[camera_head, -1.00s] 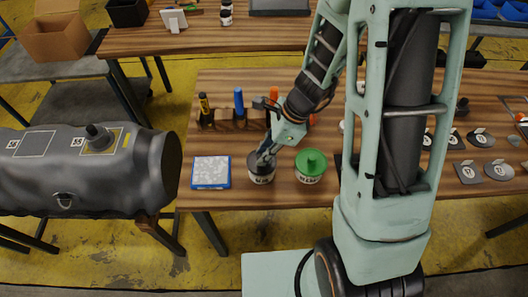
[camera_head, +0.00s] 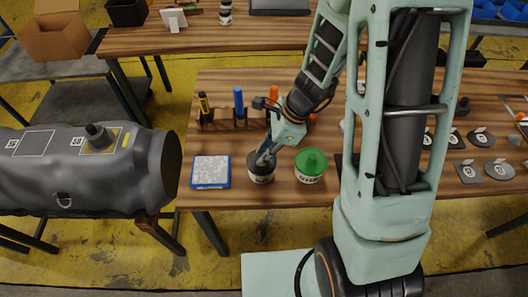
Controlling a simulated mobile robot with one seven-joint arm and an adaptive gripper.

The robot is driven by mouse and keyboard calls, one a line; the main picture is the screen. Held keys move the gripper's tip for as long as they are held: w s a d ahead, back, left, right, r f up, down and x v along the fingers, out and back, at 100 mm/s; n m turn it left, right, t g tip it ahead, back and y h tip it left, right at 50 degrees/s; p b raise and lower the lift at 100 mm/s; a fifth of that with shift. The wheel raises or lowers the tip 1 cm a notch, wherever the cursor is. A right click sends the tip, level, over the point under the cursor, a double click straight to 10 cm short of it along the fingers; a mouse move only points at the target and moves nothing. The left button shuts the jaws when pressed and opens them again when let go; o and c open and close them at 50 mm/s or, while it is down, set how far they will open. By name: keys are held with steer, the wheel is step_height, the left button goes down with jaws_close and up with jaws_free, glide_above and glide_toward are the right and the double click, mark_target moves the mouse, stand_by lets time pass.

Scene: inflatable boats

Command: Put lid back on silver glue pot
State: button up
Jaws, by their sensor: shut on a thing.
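A small pot (camera_head: 262,178) with a pale label stands near the front edge of the wooden table. Its label is too small to read, so I cannot tell for sure that it is the silver glue pot. A dark lid (camera_head: 257,164) is at the pot's top. My gripper (camera_head: 264,158) points down at the pot and is shut on the dark lid. The fingers partly hide the lid, and I cannot tell whether it is fully seated. A second pot with a green lid (camera_head: 311,161) stands just to the right.
A blue-edged tray of pale material (camera_head: 211,172) lies left of the pots. A wooden holder (camera_head: 230,122) with markers stands behind them. A grey inflatable tube (camera_head: 80,170) lies to the left. Numbered dark patches (camera_head: 470,172) lie at the right, beyond my arm.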

steer(key=o, duration=1.4)
steer(key=shift+o, duration=0.2)
steer(key=shift+r+p, duration=3.25)
steer(key=shift+r, duration=0.3)
steer(key=shift+c, duration=0.3)
jaws_close()
steer(key=shift+f, duration=0.25)
